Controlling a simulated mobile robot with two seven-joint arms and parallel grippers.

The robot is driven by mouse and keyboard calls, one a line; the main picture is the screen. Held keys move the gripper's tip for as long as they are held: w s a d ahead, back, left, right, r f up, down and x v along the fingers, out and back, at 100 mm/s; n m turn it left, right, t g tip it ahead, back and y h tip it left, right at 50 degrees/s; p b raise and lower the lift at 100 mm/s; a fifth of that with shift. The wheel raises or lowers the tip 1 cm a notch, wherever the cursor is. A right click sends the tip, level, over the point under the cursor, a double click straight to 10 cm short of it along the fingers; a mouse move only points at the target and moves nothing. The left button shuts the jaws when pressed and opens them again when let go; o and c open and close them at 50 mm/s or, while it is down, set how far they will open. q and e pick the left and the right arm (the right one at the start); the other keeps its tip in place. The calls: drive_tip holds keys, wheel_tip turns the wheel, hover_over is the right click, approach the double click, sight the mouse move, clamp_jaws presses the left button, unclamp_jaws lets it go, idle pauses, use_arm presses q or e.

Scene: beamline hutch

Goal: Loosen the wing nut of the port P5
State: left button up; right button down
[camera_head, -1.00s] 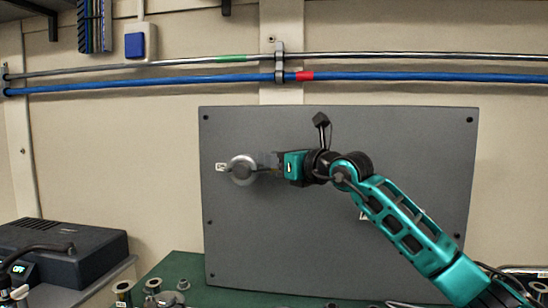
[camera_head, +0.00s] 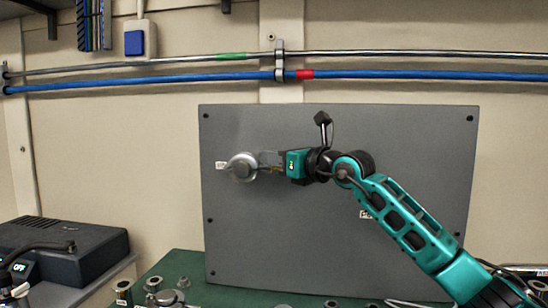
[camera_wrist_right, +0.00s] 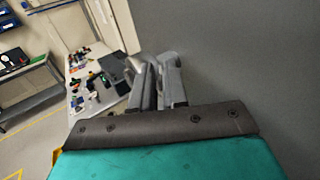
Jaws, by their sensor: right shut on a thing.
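A round silver port (camera_head: 243,168) with a clamp sits on the left part of the grey upright panel (camera_head: 300,240). A small white label (camera_head: 221,165) is at its left; its text is too small to read. My right gripper (camera_head: 263,160) comes in from the right, with its fingers at the port's right edge. It is shut on what appears to be the port's wing nut, mostly hidden by the fingers. In the right wrist view the fingers (camera_wrist_right: 160,75) are close together around a grey metal piece.
Metal fittings (camera_head: 153,285) lie on the green table surface (camera_head: 190,262) below. A black device (camera_head: 65,250) stands at the left. A blue pipe (camera_head: 180,82) runs along the wall above the panel. Another label (camera_head: 364,215) shows behind my right arm.

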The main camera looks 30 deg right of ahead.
drive_tip(key=shift+w+d+n+g+y+p, duration=0.2)
drive_tip(key=shift+n+g+y, duration=0.65)
drive_tip(key=shift+y, duration=0.45)
drive_tip(key=shift+w+d+n+g+y+p, duration=0.15)
drive_tip(key=shift+n+g+y, duration=0.4)
drive_tip(key=shift+n+y, duration=0.65)
drive_tip(key=shift+d+r+n+g+y+p, duration=0.15)
drive_tip(key=shift+n+g+y+p, duration=0.25)
drive_tip(key=shift+n+g+y, duration=0.75)
drive_tip(key=shift+g+y, duration=0.45)
drive_tip(key=shift+y, duration=0.1)
drive_tip(key=shift+w+d+f+n+g+y+p, duration=0.1)
drive_tip(key=shift+f+n+g+y+p, duration=0.1)
drive_tip(key=shift+n+g+y+p, duration=0.15)
drive_tip(key=c, duration=1.3)
unclamp_jaws()
drive_tip(key=b+v, duration=0.2)
drive_tip(key=v, duration=1.1)
drive_tip(key=shift+r, duration=0.1)
